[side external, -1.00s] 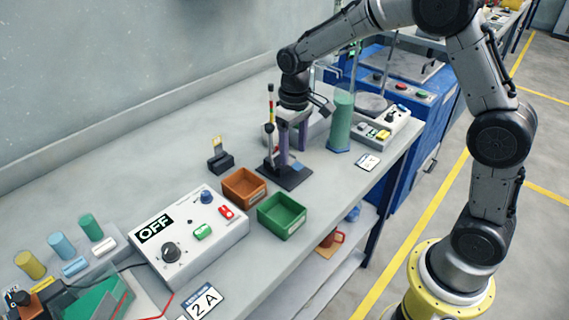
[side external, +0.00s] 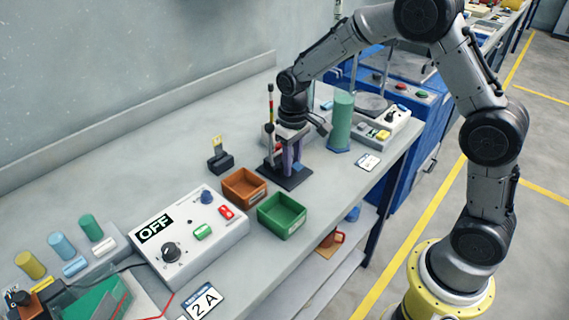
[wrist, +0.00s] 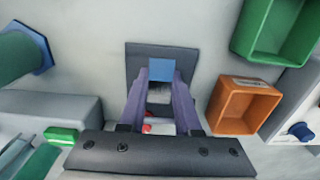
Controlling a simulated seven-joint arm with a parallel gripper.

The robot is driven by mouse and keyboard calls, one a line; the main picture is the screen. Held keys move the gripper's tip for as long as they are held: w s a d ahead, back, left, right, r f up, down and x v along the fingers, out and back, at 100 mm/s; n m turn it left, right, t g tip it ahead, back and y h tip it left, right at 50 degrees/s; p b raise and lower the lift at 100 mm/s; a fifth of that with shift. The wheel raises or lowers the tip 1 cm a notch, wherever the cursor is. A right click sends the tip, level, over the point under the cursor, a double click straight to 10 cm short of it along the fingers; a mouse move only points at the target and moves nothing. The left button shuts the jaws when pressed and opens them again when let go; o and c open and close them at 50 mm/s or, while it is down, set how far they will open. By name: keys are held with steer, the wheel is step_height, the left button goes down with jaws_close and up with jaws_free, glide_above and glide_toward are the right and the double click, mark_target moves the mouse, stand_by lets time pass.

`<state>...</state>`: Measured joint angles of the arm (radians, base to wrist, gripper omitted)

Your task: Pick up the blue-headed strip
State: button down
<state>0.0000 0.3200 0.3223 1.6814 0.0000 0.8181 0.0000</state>
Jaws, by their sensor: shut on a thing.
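The blue-headed strip (wrist: 161,70) shows in the wrist view as a blue square head between my fingertips, above a dark plate. In the side external view a small blue patch (side external: 298,167) shows low by the fingers. My gripper (wrist: 161,78) has purple fingers closed in on the head from both sides. In the side external view my gripper (side external: 292,165) points down at the dark base of a small rack (side external: 284,181). The strip's lower part is hard to make out behind the fingers.
An orange bin (side external: 261,194) and a green bin (side external: 284,231) stand in front of the rack. A thin post (side external: 269,130) rises close beside my gripper. A tall green cylinder (side external: 341,122) stands to the right. A control box (side external: 170,254) reads OFF.

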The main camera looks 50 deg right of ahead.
steer(key=shift+r, duration=0.1)
stand_by(0.3)
steer(key=shift+r, duration=0.6)
step_height(320, 180, up, 2)
steer(key=shift+r, duration=0.25)
steer(key=s, duration=1.8)
steer(key=shift+f, duration=0.2)
steer(key=shift+r, duration=0.15)
steer(key=shift+r, duration=0.6)
